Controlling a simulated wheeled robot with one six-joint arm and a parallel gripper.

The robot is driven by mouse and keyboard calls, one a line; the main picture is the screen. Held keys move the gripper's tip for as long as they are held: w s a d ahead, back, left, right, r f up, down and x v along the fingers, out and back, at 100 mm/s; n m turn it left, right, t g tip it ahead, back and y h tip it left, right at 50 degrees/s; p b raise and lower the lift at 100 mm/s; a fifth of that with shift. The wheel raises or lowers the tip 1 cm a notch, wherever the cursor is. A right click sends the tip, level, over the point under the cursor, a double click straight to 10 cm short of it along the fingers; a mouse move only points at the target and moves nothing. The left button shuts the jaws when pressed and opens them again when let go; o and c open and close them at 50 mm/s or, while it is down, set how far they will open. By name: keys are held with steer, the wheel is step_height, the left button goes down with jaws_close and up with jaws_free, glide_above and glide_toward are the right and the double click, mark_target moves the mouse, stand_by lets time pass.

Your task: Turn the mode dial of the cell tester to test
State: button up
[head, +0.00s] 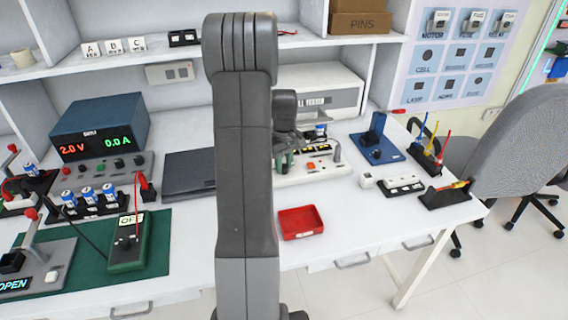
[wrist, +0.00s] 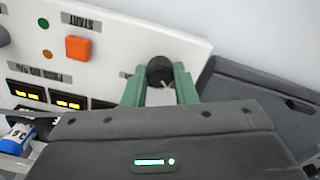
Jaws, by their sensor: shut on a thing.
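The cell tester (head: 335,92) is a white box at the back of the bench, partly hidden behind my arm in the head view. Its white front panel (wrist: 115,55) fills the left of the wrist view, with an orange START button (wrist: 78,48) and lit yellow displays. The black mode dial (wrist: 160,70) is at the panel's right end. My gripper (wrist: 159,78) has its two green fingers on either side of the dial, shut on it. The dial's markings are mostly hidden, so I cannot tell its setting. The dial is hidden in the head view.
A dark closed laptop-like slab (head: 190,172) lies left of the tester. A red tray (head: 300,223) stands in front of it. A blue-and-white cell (wrist: 20,137) shows at the wrist view's lower left. A blue power supply (head: 102,128) is further left.

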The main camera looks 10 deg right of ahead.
mark_target(284, 165)
steer(key=shift+m, duration=0.4)
steer(key=m+p, duration=0.1)
steer(key=m, duration=0.2)
steer(key=shift+m, duration=0.4)
steer(key=m, duration=0.4)
steer(key=shift+m+p, duration=0.3)
steer(key=shift+m, duration=0.4)
steer(key=o, duration=1)
step_height(284, 165, up, 14)
steer(key=shift+p, duration=0.35)
